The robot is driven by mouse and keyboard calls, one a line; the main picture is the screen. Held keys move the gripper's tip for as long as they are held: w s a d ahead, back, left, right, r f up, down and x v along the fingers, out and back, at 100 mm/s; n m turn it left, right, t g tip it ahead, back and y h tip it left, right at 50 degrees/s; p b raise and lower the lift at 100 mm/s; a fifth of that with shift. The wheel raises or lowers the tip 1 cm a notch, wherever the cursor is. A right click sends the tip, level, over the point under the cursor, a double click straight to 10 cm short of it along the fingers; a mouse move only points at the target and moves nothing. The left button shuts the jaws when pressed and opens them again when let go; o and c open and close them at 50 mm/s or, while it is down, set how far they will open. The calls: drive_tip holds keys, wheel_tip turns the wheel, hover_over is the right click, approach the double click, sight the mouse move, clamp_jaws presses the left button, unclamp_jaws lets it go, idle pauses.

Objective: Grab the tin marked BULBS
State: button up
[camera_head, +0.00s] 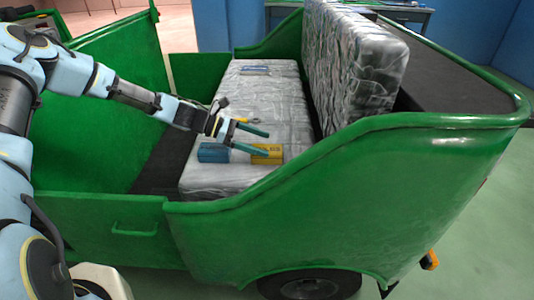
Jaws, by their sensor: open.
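Two tins lie side by side on the grey seat (215,180) of the green rickshaw. One is a yellow tin (272,159) with small dark lettering, too small to read surely. The other is a blue tin (213,153) to its left, with no mark that I can read. I cannot tell from the picture which one is marked BULBS. My gripper (267,145) has its two teal fingers apart and nothing between them. It reaches in from the left, and its lower fingertip overlaps the top of the yellow tin in the picture. I cannot tell whether they touch.
The green side wall (330,190) rises in front of the seat, and the padded backrest (355,65) stands to its right. A small blue tool (256,70) lies at the far end of the seat. The opened green door (110,90) is at left.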

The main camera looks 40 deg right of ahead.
sight(277, 149)
drive_tip(key=shift+p+x, duration=0.7)
drive_tip(key=shift+x, duration=1.95)
drive_tip(key=shift+a+f, duration=0.1)
drive_tip(key=shift+a, duration=0.05)
drive_tip(key=c, duration=1.4)
